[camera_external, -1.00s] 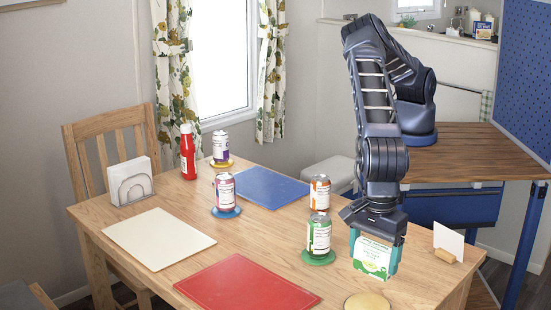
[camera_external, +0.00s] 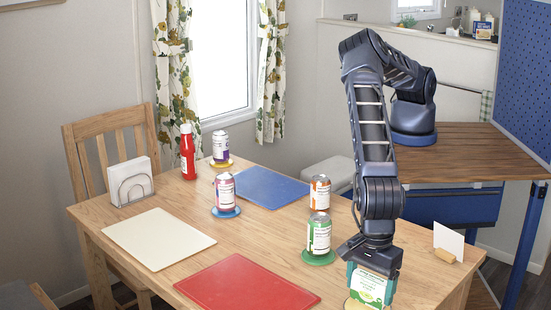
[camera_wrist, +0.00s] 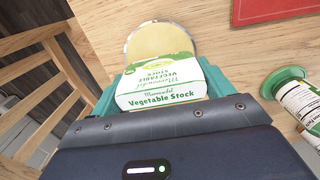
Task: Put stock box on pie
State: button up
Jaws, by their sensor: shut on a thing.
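The stock box (camera_external: 372,288), white and green with "Vegetable Stock" lettering, is upright between the teal fingers of my gripper (camera_external: 371,281). My gripper is shut on it; the box also shows in the wrist view (camera_wrist: 162,84). In the wrist view the box covers the disc's near edge. In the external view the box hides most of the disc, and I cannot tell whether they touch.
A can on a green coaster (camera_external: 318,259) stands left of my gripper, with an orange can (camera_external: 320,193) behind it. A red mat (camera_external: 245,285) lies further left. A card in a wooden holder (camera_external: 447,243) stands to the right. The table's front edge is close.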

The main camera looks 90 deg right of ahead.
aim_at(371, 276)
jog(key=shift+f, duration=0.1)
jog(key=o, duration=1)
jog(key=shift+c, duration=0.2)
notch_tip(371, 276, up, 12)
jog(key=shift+r, duration=0.1)
